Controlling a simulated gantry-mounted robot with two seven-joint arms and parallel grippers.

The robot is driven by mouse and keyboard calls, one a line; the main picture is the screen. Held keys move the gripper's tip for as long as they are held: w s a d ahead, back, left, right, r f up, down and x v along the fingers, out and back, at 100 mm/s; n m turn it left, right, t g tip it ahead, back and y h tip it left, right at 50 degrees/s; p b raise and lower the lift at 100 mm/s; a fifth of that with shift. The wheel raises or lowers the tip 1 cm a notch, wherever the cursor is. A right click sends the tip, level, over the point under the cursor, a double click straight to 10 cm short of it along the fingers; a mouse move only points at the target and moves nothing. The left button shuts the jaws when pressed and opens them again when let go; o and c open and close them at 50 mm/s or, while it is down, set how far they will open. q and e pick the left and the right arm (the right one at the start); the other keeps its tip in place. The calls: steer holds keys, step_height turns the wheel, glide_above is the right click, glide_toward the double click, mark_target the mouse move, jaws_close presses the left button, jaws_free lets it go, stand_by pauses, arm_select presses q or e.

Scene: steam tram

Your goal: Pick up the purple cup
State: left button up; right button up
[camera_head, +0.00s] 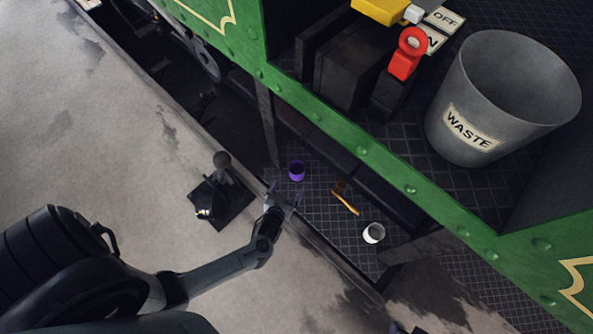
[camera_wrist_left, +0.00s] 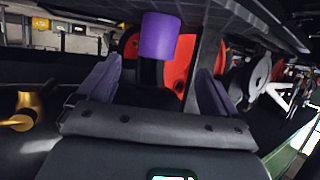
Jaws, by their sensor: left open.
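The small purple cup (camera_head: 296,171) stands upright on the dark diamond-plate step of the green tram, near the step's left end. In the left wrist view the purple cup (camera_wrist_left: 160,36) is ahead of the fingers, roughly midway between them. My left gripper (camera_head: 284,195) is open and empty, its purple fingertips just short of the cup on the near side. The open jaws (camera_wrist_left: 160,90) also show in the wrist view, with a gap between them and the cup. Small dark tips at the bottom edge of the head view may be my right gripper (camera_head: 406,329).
A golden-handled tool (camera_head: 346,199) and a white cup (camera_head: 373,233) are on the step to the right. A lever on a dark base (camera_head: 222,190) stands left of my left gripper. The green tram side (camera_head: 375,165) and a waste bin (camera_head: 500,95) are above right.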

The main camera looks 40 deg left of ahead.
arm_select(q)
steer(key=b, duration=0.2)
glide_toward(299, 164)
steer(key=shift+w+f, duration=0.35)
steer(key=shift+f, duration=0.35)
steer(key=shift+w+a+f+b, duration=0.15)
steer(key=shift+w+a+b, duration=0.1)
steer(key=shift+w+b, duration=0.2)
steer(key=b+x, duration=0.3)
steer(key=x, duration=0.1)
steer(key=shift+w+a, duration=0.1)
steer(key=shift+w, duration=0.05)
steer(key=shift+w+a+b, duration=0.25)
steer(key=shift+w+b, duration=0.15)
steer(key=shift+w, duration=0.05)
steer(key=shift+d, duration=0.1)
arm_select(e)
steer(key=s+x, duration=0.1)
steer(key=x, duration=0.5)
steer(key=shift+w+f, duration=0.15)
steer(key=shift+f, duration=0.4)
arm_select(q)
steer(key=shift+s, duration=0.1)
steer(key=shift+c, duration=0.8)
steer(key=c, duration=0.9)
steer(key=shift+r, duration=0.25)
arm_select(e)
steer(key=shift+d+r, duration=0.1)
steer(key=shift+r, duration=0.05)
